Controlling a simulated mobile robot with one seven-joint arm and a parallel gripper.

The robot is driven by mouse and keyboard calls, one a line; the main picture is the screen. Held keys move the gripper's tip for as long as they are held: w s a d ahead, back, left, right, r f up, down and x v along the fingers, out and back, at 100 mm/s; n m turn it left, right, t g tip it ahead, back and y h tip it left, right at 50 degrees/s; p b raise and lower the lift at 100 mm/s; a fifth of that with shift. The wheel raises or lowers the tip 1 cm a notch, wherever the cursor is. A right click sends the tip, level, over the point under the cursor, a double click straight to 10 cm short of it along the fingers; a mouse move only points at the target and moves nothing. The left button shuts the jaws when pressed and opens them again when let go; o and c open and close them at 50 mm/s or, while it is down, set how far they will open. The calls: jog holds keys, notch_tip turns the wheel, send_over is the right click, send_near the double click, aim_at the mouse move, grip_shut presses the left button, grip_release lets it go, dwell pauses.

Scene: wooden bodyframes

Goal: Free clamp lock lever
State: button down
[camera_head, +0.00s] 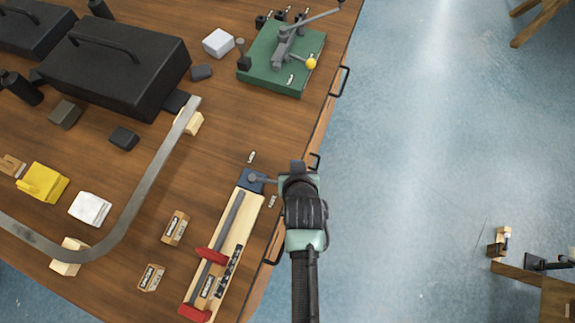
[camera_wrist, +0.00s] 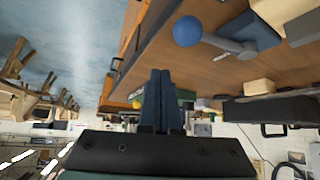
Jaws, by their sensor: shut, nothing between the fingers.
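The clamp lock lever (camera_wrist: 222,44) is a grey arm with a blue ball knob (camera_wrist: 187,31) on its end. It joins a dark blue block (camera_head: 250,181) at the far end of a wooden fixture (camera_head: 236,235) near the table's right edge. In the head view my wrist hides the knob. My gripper (camera_wrist: 161,75) is shut and empty, its two dark fingers together. In the wrist view the knob shows above and right of the fingertips, with a gap in the picture. I cannot tell the depth between them.
A bar clamp with red jaws (camera_head: 211,255) lies along the fixture. A green plate (camera_head: 262,78) with a yellow-knobbed lever (camera_head: 311,63) stands farther back. A curved metal strip (camera_head: 142,190) and black toolbox (camera_head: 120,65) are to the left. Black drawer handles (camera_head: 342,80) jut from the table edge; floor lies right.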

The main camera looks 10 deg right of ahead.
jog(key=s+a+r, duration=0.2)
jog(key=a+r, duration=0.1)
jog(key=shift+s+r, duration=0.3)
jog(key=shift+s, duration=0.05)
jog(key=shift+s+a+r+b, duration=0.25)
jog(key=shift+r+b, duration=0.1)
jog(key=shift+r, duration=0.2)
jog(key=shift+s+a+r, duration=0.25)
jog(key=shift+r, duration=0.15)
